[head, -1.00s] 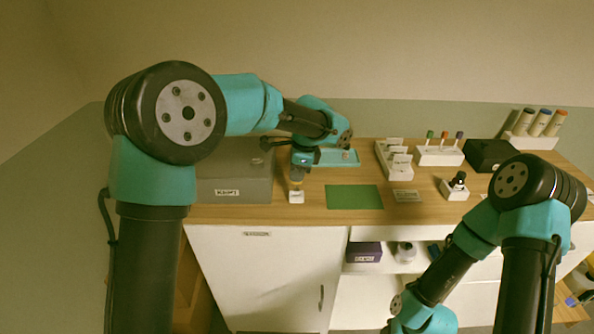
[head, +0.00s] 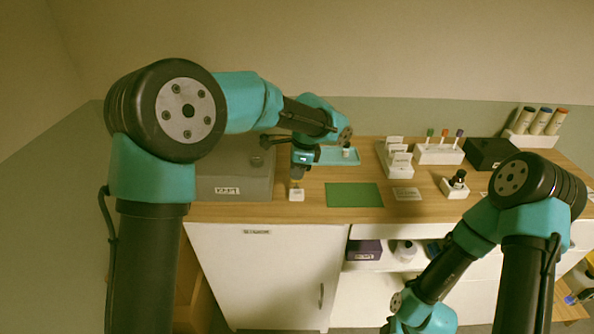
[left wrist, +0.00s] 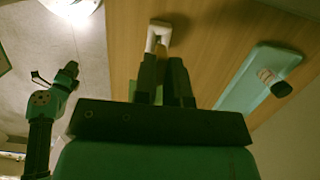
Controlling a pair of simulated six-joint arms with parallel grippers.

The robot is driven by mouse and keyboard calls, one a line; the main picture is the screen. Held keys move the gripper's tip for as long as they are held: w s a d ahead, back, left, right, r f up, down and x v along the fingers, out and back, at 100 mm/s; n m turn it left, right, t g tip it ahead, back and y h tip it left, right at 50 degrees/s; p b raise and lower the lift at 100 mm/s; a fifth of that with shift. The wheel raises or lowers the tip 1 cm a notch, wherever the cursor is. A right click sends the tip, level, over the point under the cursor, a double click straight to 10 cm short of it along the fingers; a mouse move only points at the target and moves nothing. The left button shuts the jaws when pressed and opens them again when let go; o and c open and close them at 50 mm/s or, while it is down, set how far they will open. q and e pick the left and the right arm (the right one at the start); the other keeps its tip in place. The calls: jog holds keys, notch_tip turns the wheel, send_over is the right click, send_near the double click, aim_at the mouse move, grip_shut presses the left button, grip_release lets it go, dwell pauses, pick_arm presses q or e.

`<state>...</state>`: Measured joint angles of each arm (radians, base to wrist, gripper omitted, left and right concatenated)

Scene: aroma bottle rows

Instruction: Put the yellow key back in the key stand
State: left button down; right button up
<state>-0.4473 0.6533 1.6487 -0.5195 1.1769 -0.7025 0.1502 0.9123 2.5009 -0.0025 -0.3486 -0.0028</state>
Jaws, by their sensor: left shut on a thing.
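My left gripper (head: 297,177) is shut on the yellow key (head: 296,184), which is small and mostly hidden by the fingers. It is directly above the small white key stand (head: 297,195) near the front edge of the counter. In the left wrist view the fingers (left wrist: 165,62) point at the white stand (left wrist: 160,29), very close to it. I cannot tell whether the key's lower end is inside the stand or just above it. My right arm is at the lower right of the head view; its gripper is out of the picture.
A grey box (head: 232,178) stands just left of the stand. A green mat (head: 353,195) lies to the right. Behind is a teal tray (head: 328,157) with a small dark-capped bottle (head: 346,148). White racks (head: 395,165) and a black box (head: 490,152) stand farther right.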

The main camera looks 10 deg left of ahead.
aim_at(297, 182)
pick_arm(q)
jog(key=shift+f, duration=1.65)
dwell(0.4)
jog(key=c, duration=1.1)
grip_release()
jog(key=shift+r, duration=0.1)
jog(key=d+r, duration=0.3)
jog(key=r, duration=1.4)
jog(key=shift+w+d, duration=0.2)
jog(key=shift+f, duration=0.1)
